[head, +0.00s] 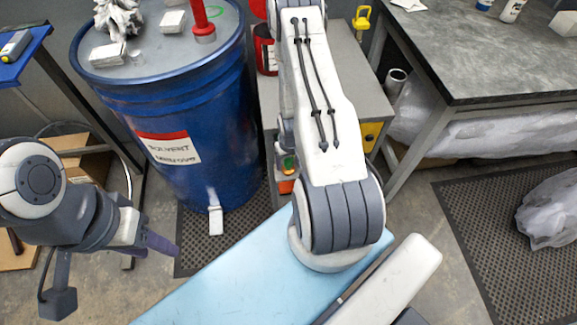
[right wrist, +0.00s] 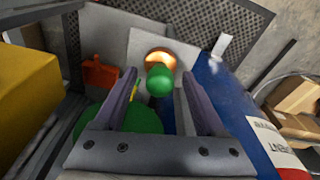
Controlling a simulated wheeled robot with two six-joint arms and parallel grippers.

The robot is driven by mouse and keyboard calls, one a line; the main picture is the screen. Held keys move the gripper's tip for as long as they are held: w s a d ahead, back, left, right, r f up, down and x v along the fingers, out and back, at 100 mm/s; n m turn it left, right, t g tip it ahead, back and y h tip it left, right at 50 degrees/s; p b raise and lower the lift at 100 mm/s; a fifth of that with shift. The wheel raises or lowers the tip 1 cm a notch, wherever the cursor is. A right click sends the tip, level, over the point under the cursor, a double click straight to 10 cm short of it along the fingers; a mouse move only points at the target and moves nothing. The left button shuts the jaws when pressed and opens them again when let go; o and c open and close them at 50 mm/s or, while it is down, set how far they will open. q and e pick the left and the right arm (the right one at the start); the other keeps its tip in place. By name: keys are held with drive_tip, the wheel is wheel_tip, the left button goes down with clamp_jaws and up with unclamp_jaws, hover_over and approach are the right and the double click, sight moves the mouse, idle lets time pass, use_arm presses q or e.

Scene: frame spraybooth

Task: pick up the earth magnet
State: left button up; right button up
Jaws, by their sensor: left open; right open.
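In the right wrist view a small green knob with a copper-coloured round base (right wrist: 160,58) shows between my fingertips; it looks like the earth magnet, though no label is readable. My right gripper (right wrist: 158,92) is open, its two purple fingers on either side of the knob in the picture. I cannot tell how far beyond the fingertips the knob is. In the head view my right gripper is not visible; only its arm shows. My left gripper (head: 163,243) is open and empty at the left, beside the blue drum.
The blue solvent drum (head: 185,120) stands left of the grey cabinet (head: 345,115). In the right wrist view an orange-red object (right wrist: 100,74) and a larger green round object (right wrist: 143,122) are close to the fingers. A yellow block (right wrist: 28,90) is at the left edge.

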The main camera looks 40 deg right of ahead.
clamp_jaws()
